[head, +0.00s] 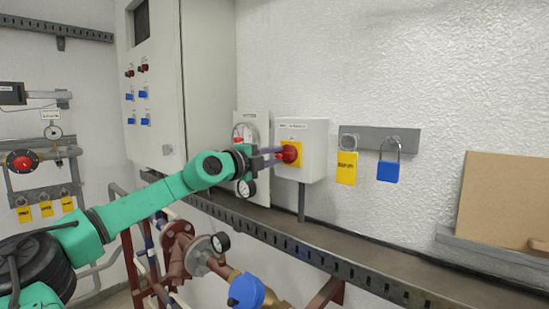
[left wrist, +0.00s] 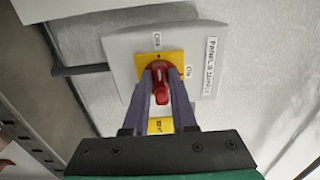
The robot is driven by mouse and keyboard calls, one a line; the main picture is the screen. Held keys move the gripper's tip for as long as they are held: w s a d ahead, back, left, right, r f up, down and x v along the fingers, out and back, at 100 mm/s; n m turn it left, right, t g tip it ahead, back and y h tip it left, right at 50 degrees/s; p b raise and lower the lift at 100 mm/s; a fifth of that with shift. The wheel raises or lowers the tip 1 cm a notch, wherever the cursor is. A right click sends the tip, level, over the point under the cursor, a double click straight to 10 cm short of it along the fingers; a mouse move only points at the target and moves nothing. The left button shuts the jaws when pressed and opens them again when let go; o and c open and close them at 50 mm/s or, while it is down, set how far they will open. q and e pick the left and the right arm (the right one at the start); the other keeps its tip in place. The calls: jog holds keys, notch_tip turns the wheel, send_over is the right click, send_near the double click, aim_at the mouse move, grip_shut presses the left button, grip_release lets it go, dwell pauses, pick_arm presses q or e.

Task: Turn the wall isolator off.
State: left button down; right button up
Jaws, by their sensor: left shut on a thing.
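The wall isolator (head: 315,140) is a pale grey box on the wall, with a red rotary handle (head: 290,153) on a yellow plate. My left gripper (head: 278,155) reaches it from the left and is shut on the red handle. In the left wrist view the two fingers (left wrist: 160,82) lie on either side of the red handle (left wrist: 161,92). The box there (left wrist: 205,45) carries a "PANEL SUPPLY"-like label. My right gripper is not seen.
A blue padlock (head: 388,171) and a yellow tag (head: 346,168) hang from a grey rail right of the isolator. A control cabinet (head: 208,70) stands to the left. Pipes and a blue-capped valve (head: 246,291) lie below.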

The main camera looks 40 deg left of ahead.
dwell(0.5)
pick_arm(q)
jog(key=c, duration=0.7)
grip_release()
jog(key=s+b, duration=1.1)
jog(key=s, duration=0.3)
jog(key=shift+s+d+b, duration=0.1)
jog(key=shift+s+b, duration=0.2)
